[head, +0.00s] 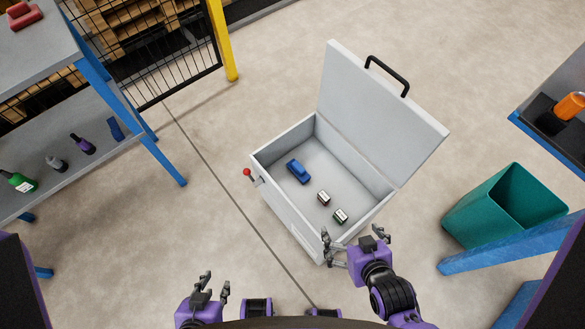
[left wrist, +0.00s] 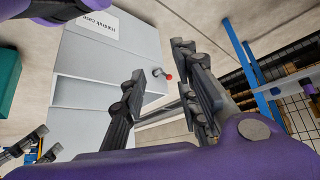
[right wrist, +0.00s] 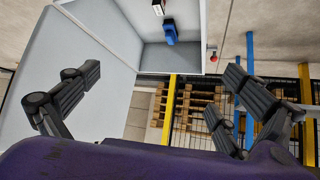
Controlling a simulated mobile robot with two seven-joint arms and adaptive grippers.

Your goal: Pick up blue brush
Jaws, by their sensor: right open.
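The blue brush (head: 298,171) lies on the floor of an open grey case (head: 285,213), near its back left side. It also shows in the right wrist view (right wrist: 170,32), inside the case at the top. My right gripper (head: 356,249) is open and empty at the front right edge of the case, apart from the brush. In the right wrist view its fingers (right wrist: 165,100) are spread wide with nothing between them. My left gripper (head: 203,287) is open and empty, low in front of the case. Its spread fingers show in the left wrist view (left wrist: 165,90).
Two small labelled boxes, one dark red (head: 323,198) and one green (head: 340,215), lie in the case. Its raised lid (head: 380,115) stands at the back right. A teal bin (head: 505,212) is at right. A shelf (head: 65,150) with several bottles is at left.

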